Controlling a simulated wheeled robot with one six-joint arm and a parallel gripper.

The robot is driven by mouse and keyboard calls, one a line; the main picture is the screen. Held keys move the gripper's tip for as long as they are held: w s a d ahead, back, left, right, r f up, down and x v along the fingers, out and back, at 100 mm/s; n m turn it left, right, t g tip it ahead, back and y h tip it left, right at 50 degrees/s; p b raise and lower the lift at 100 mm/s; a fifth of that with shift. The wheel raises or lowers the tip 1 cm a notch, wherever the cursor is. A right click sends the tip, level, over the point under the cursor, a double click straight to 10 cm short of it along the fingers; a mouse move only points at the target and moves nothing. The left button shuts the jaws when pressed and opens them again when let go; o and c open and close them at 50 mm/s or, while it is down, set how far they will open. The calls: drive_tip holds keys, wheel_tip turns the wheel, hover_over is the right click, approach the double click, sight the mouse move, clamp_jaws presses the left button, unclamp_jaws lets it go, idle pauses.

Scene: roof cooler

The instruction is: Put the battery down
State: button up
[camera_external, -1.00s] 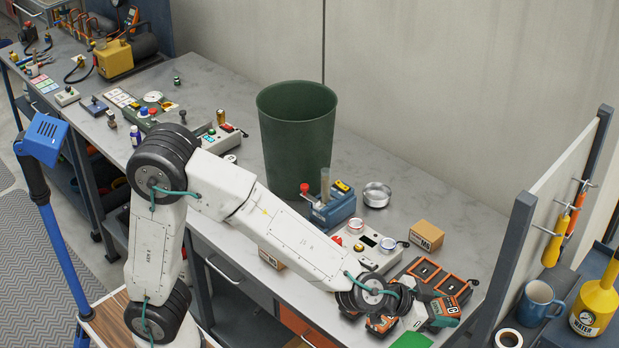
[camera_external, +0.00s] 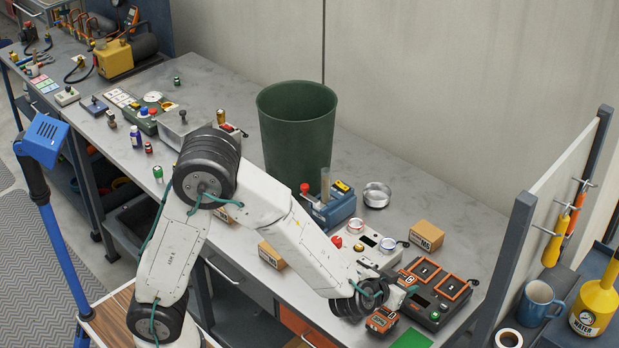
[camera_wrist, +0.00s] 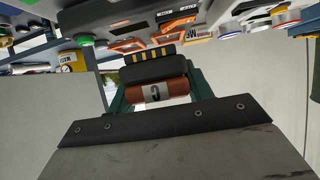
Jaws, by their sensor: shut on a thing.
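My gripper (camera_wrist: 157,88) is shut on a battery (camera_wrist: 172,93) with an orange-brown body and a pale label bearing a letter. In the wrist view the battery sits between the green fingers, and a black part with yellow strips (camera_wrist: 148,66) shows just beyond it.
A green mat (camera_external: 411,339) lies at the bench's front edge, right of the second battery. Two orange-framed bays (camera_external: 453,287) show on the charger. A grey control box (camera_external: 366,246) and a cardboard box (camera_external: 427,236) stand behind. A tall green bin (camera_external: 297,135) stands farther left.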

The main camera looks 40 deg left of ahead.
hover_over(451, 288)
drive_tip(key=shift+s+a+f, duration=0.2)
drive_tip(key=shift+s+f, duration=0.15)
drive_tip(key=shift+f, duration=0.35)
drive_tip(key=shift+w+d+f, duration=0.15)
drive_tip(key=shift+w+d, duration=0.1)
drive_tip(key=shift+w, duration=0.3)
drive_tip(key=shift+s+f, duration=0.15)
drive_tip(key=shift+f, duration=1.3)
drive_tip(key=shift+f, duration=0.2)
drive_tip(key=o, duration=1.2)
drive_tip(key=shift+s, duration=0.1)
